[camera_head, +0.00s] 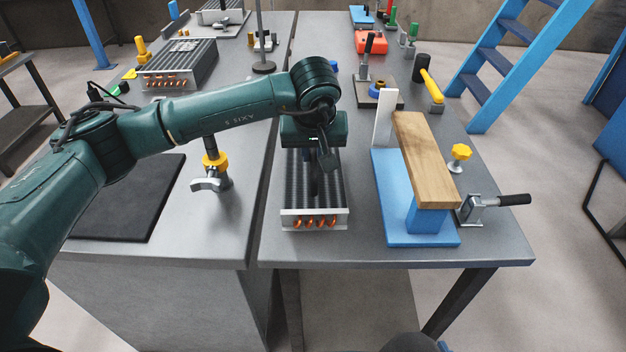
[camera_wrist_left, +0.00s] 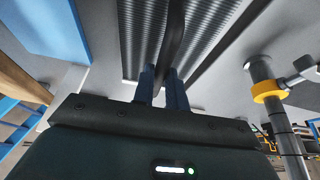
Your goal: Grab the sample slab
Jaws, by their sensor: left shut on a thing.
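The sample slab (camera_head: 298,190) is a grey finned block with copper tube ends at its front face. It lies on the right-hand bench. My left gripper (camera_head: 314,170) points down over its middle. In the left wrist view the ribbed slab (camera_wrist_left: 215,28) fills the upper middle, and my left gripper's two blue-grey fingers (camera_wrist_left: 161,85) are close together on a dark bar that runs along the slab. The exact contact is partly hidden by the gripper body. My right gripper is not in view.
A blue stand with a wooden bar (camera_head: 425,160) stands close right of the slab. A clamp with a yellow collar (camera_head: 215,160) stands to the left, beside a black mat (camera_head: 125,200). A second finned block (camera_head: 180,62) is at the back left. A gap separates the benches.

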